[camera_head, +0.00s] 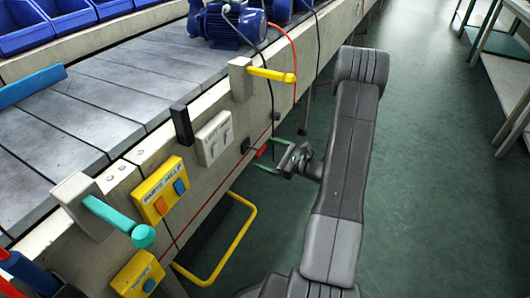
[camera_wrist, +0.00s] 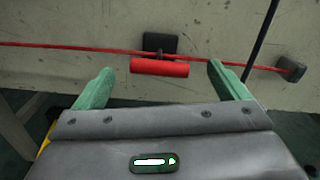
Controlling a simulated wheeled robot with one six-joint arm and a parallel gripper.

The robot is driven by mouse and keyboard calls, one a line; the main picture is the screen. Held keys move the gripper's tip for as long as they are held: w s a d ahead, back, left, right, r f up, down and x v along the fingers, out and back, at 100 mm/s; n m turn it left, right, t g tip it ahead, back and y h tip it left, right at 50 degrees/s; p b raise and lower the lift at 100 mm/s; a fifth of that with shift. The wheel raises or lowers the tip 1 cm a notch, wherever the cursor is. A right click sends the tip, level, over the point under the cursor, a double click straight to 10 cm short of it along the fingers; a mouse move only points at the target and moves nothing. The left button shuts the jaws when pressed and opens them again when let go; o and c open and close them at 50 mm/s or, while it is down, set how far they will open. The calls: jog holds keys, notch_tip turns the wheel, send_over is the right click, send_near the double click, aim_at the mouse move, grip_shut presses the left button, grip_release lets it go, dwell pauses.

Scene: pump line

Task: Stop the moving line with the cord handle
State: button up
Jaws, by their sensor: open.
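The red cord handle (camera_wrist: 160,67) hangs below a dark bracket (camera_wrist: 161,44) on the side of the line, at the thin red cord (camera_wrist: 80,45). It also shows in the head view as a small red piece (camera_head: 263,154) beside my gripper. My gripper (camera_head: 266,158) is open and empty, its green fingers reaching toward the side panel. In the wrist view the handle lies crosswise between and slightly beyond the two fingertips. I cannot tell whether either finger touches it. The moving line (camera_head: 62,110) is a grey slatted conveyor above the panel.
Yellow (camera_head: 272,74) and teal (camera_head: 118,219) lever handles stick out from the line's edge. A yellow button box (camera_head: 161,191), a grey switch box (camera_head: 214,138) and a yellow loop bar (camera_head: 222,262) are nearby. Blue pumps (camera_head: 229,24) stand on the line. Green floor (camera_head: 430,160) is open at right.

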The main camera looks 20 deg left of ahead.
aim_at(260, 151)
jog(key=s+d+p, duration=0.1)
jog(key=d+p, duration=0.1)
jog(key=d, duration=1)
jog(key=shift+d, duration=0.1)
jog(key=a+b, duration=0.1)
jog(key=a, duration=0.9)
jog(key=w+a+b, duration=0.1)
jog(key=a, duration=0.4)
jog(key=shift+w+a+b, duration=0.1)
jog(key=shift+a+b, duration=0.2)
jog(key=shift+a, duration=0.1)
